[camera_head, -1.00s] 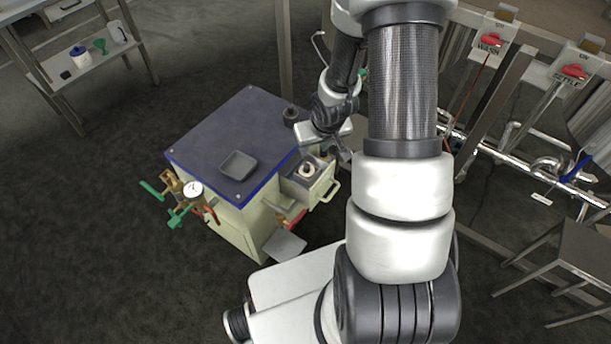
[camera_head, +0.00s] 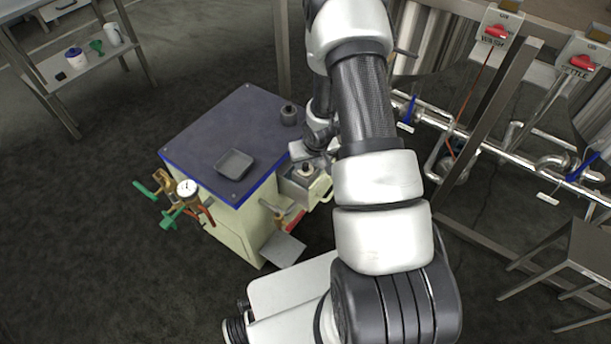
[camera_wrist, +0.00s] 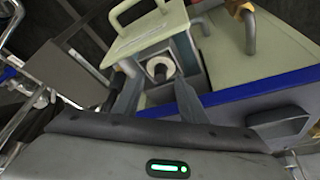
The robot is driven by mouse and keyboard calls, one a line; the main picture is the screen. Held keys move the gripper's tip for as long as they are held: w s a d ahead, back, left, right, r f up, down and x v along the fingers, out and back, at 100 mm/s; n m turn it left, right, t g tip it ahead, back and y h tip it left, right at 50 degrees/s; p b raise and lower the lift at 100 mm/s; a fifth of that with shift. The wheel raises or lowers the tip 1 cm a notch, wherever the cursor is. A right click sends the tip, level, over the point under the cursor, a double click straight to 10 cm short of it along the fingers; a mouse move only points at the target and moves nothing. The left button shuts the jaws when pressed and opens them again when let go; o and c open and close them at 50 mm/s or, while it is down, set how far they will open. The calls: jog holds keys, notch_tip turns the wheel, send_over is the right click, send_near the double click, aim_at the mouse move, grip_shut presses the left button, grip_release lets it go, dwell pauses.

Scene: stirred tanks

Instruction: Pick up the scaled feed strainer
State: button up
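A small round pale piece with a dark centre, seemingly the scaled feed strainer (camera_head: 305,171), sits in the open drawer (camera_head: 318,190) of the cream cabinet. In the wrist view the strainer (camera_wrist: 160,68) shows its ring end inside a grey-walled compartment. My gripper (camera_wrist: 154,80) is open, with one finger to each side of the strainer in the picture. I cannot tell whether the fingers touch it or are still above it. In the head view my arm partly hides the gripper and drawer.
The cabinet's dark blue top (camera_head: 222,135) carries a grey tray (camera_head: 236,164) and a dark cylinder (camera_head: 289,114). A gauge (camera_head: 187,189) with green-handled valves stands at its left. Steel pipes and tank stands (camera_head: 500,150) are at right. A side table (camera_head: 85,70) is far left.

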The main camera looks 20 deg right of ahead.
jog(key=shift+x, duration=0.95)
jog(key=shift+c, duration=0.4)
jog(key=shift+r, duration=0.1)
grip_shut()
